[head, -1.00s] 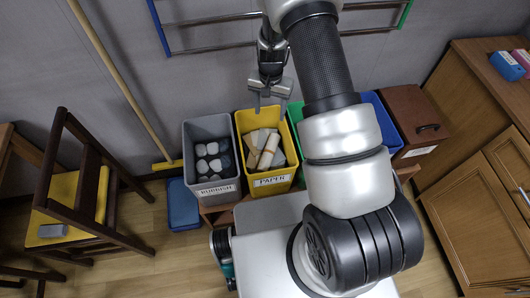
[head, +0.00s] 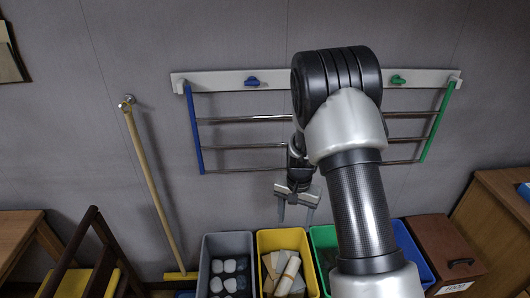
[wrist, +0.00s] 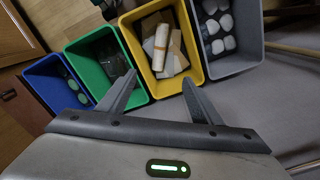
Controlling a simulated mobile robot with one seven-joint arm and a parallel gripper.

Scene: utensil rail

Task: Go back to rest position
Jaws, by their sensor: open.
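My gripper (head: 296,207) hangs in front of the wall, above the yellow bin, with its fingers pointing down. Its fingers are spread apart and nothing is between them. In the wrist view my gripper (wrist: 158,98) shows both fingers apart over the bins, with the yellow bin (wrist: 192,83) beyond the fingertips. The arm rises from the bottom of the head view, bends at a high elbow and comes down to the gripper.
A rail rack (head: 240,119) with blue and green ends is on the wall behind my arm. Below stand a grey bin (head: 205,262), the yellow bin (head: 262,240), a green bin (head: 320,236) and a blue bin (head: 412,252). A broom (head: 152,185) leans left; a brown box (head: 440,240) stands right.

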